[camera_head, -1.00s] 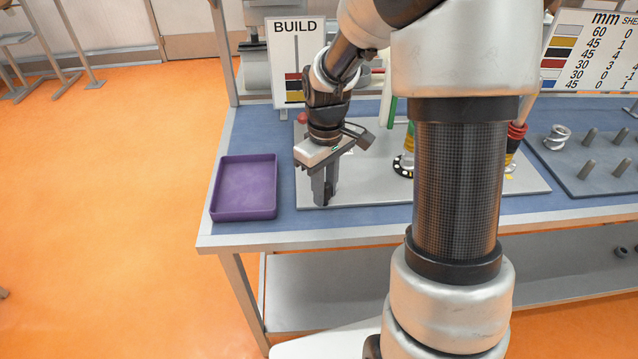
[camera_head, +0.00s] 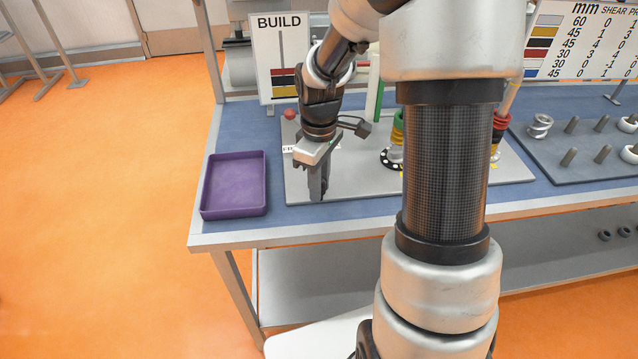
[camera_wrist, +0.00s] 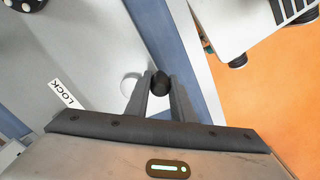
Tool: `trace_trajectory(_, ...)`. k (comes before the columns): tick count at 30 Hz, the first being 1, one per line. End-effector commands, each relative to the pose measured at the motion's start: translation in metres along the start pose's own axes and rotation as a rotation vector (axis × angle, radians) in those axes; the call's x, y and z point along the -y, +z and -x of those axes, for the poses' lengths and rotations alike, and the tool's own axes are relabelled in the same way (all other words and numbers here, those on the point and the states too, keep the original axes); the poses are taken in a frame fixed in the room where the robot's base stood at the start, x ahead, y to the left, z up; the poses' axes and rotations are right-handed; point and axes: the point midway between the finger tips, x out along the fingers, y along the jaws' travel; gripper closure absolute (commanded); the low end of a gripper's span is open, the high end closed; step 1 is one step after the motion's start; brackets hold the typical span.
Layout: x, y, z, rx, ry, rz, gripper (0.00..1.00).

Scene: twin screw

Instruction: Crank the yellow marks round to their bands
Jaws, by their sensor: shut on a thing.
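My gripper (camera_head: 317,192) points down at the front left of the grey base plate (camera_head: 350,188). In the wrist view my gripper (camera_wrist: 160,88) is shut on a small black knob (camera_wrist: 160,80) at its fingertips. What the knob joins to is hidden. A pale round disc lies beside the left finger, next to a LOCK label (camera_wrist: 66,93). A post with green and yellow bands (camera_head: 397,128) stands on a black dial with white dots (camera_head: 390,160). A post with red and yellow bands (camera_head: 499,125) is partly hidden behind my arm. I cannot make out the yellow marks' alignment.
An empty purple tray (camera_head: 235,205) sits left of the plate. A BUILD board (camera_head: 283,60) with coloured stripes and a numbers chart (camera_head: 590,42) stand behind. A peg board (camera_head: 585,165) with rings is at the right. The bench's front edge (camera_head: 250,240) is close to my gripper.

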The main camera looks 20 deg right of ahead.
Motion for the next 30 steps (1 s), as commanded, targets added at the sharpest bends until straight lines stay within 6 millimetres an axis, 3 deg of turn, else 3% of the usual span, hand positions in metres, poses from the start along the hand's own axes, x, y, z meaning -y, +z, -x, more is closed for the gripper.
trace_trajectory(1,-0.001,0.000,0.001,-0.001,0.002,-0.001,0.73)
trace_trajectory(4,-0.001,0.000,0.001,-0.001,0.002,-0.001,0.60)
trace_trajectory(12,0.000,0.000,0.001,-0.001,0.001,-0.001,0.60)
trace_trajectory(16,-0.001,-0.001,0.011,-0.002,0.004,-0.001,0.60)
trace_trajectory(20,-0.001,-0.001,0.035,-0.003,0.006,-0.002,0.60)
trace_trajectory(30,-0.001,-0.001,0.118,-0.004,0.005,-0.002,0.60)
